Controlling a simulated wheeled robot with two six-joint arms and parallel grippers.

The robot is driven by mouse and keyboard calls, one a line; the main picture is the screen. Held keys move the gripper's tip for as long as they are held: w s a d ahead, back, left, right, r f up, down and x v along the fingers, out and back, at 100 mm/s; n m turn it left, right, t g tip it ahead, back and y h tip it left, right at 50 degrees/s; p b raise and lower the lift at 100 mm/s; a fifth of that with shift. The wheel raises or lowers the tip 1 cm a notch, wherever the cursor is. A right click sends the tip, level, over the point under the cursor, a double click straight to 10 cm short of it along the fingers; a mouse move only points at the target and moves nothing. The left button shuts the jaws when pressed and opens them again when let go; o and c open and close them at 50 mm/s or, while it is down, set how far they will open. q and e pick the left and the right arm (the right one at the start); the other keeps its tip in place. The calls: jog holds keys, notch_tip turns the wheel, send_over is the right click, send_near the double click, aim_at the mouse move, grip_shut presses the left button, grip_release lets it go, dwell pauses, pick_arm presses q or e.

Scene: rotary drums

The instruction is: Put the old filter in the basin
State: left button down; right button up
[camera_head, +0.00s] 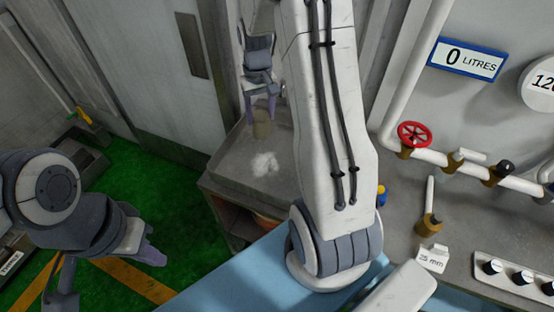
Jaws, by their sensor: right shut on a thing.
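The old filter, a small brownish cylinder (262,126), hangs upright between the fingertips of my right gripper (260,106), which is shut on it. It is over a grey, shallow, square-edged surface that looks like the basin (228,160). A whitish patch lies on that surface just below the filter. I cannot tell how far the filter is above it. My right arm hides the basin's right side. My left gripper (148,254) is at the lower left over the green floor, away from the filter; its finger gap is not clear.
A grey door stands behind the basin. At the right, a wall carries a red valve wheel (415,134), pipes and a blue-framed "0 LITRES" sign (467,60). A grey counter holds a "25 mm" label (432,259) and a knob panel (522,280).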

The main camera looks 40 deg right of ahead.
aim_at(263, 134)
jog(key=f+b, duration=0.4)
jog(key=f, duration=0.1)
jog(key=f+b, duration=0.2)
jog(key=shift+d+f+b, duration=0.25)
jog(key=shift+f+b, duration=0.55)
jog(key=shift+f, duration=0.15)
notch_tip(263, 134, down, 9)
jog(key=p, duration=0.2)
jog(key=shift+p, duration=0.4)
jog(key=shift+f, duration=0.3)
jog(key=shift+f, duration=0.1)
jog(key=shift+f, duration=0.1)
jog(key=o, duration=1.4)
jog(key=shift+c, duration=0.2)
